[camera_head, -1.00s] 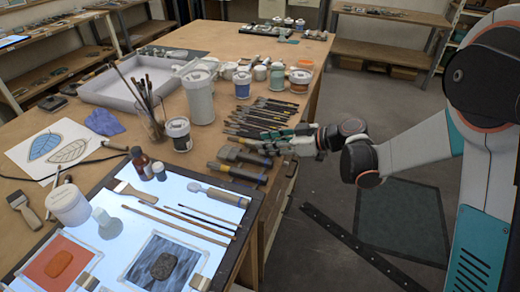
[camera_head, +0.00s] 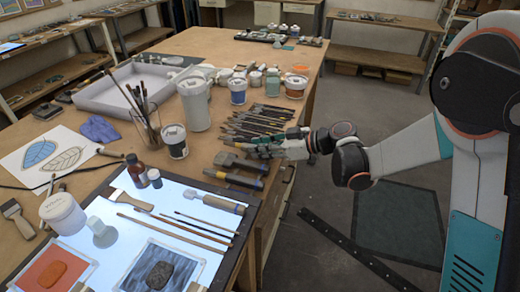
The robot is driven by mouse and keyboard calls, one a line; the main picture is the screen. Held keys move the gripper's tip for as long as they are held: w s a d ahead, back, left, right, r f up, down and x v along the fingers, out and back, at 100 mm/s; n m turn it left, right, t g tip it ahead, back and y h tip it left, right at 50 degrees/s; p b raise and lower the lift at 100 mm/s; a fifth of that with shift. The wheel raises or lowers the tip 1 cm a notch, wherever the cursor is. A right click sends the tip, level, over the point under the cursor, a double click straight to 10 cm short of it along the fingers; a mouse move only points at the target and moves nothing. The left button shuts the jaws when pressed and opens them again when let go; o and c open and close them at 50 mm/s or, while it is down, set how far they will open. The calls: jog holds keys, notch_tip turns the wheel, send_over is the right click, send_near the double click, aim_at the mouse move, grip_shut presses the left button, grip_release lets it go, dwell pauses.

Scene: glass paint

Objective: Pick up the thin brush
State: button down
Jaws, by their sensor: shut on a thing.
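My gripper (camera_head: 262,146) is at the near end of a row of brushes (camera_head: 262,118) by the table's right edge. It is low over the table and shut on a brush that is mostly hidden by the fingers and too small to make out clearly. Other thin brushes (camera_head: 207,223) lie on the lit panel at the front, apart from my gripper.
Wide flat brushes (camera_head: 238,170) lie just in front of my gripper. The lit panel (camera_head: 170,190) fills the front. The far table middle is clear.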

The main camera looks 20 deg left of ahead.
notch_tip(320, 180, up, 19)
jog(key=p, duration=0.6)
jog(key=shift+r, duration=0.15)
